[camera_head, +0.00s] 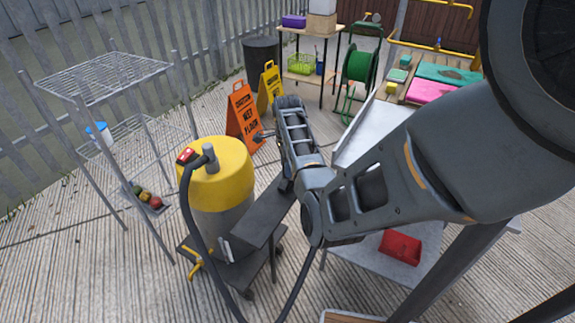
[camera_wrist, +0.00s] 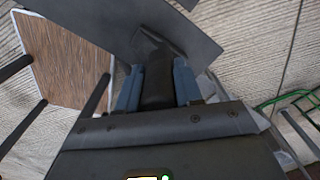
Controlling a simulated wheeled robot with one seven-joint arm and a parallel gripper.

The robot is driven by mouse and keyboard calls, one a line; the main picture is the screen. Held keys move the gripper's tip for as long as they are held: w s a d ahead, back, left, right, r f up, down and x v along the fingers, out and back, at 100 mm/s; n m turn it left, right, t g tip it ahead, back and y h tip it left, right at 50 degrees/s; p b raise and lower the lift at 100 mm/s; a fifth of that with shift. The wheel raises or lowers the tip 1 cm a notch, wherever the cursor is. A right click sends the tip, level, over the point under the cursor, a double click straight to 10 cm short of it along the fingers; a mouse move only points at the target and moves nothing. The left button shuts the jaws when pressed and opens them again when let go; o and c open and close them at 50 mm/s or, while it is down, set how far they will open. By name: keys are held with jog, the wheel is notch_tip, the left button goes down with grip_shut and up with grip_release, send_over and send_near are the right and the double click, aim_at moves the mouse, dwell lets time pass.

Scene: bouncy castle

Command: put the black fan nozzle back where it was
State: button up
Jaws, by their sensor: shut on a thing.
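In the wrist view my gripper (camera_wrist: 157,85) has its two blue-grey fingers closed on the sides of a black fan nozzle (camera_wrist: 157,88). The nozzle points away from my palm, and its far end widens. A dark grey flat panel (camera_wrist: 192,30) lies beyond that end; I cannot tell whether they touch. In the head view my arm reaches in from the right and its wrist is near the middle. My fingers and the nozzle cannot be made out clearly there.
A wire rack (camera_head: 115,78) is at left. Orange (camera_head: 243,118) and yellow (camera_head: 269,87) floor signs stand behind. A wood-topped surface (camera_wrist: 70,65) shows in the wrist view.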

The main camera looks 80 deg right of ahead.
jog(key=shift+f, duration=0.15)
jog(key=o, duration=1)
notch_tip(320, 180, up, 12)
jog(key=shift+r, duration=0.2)
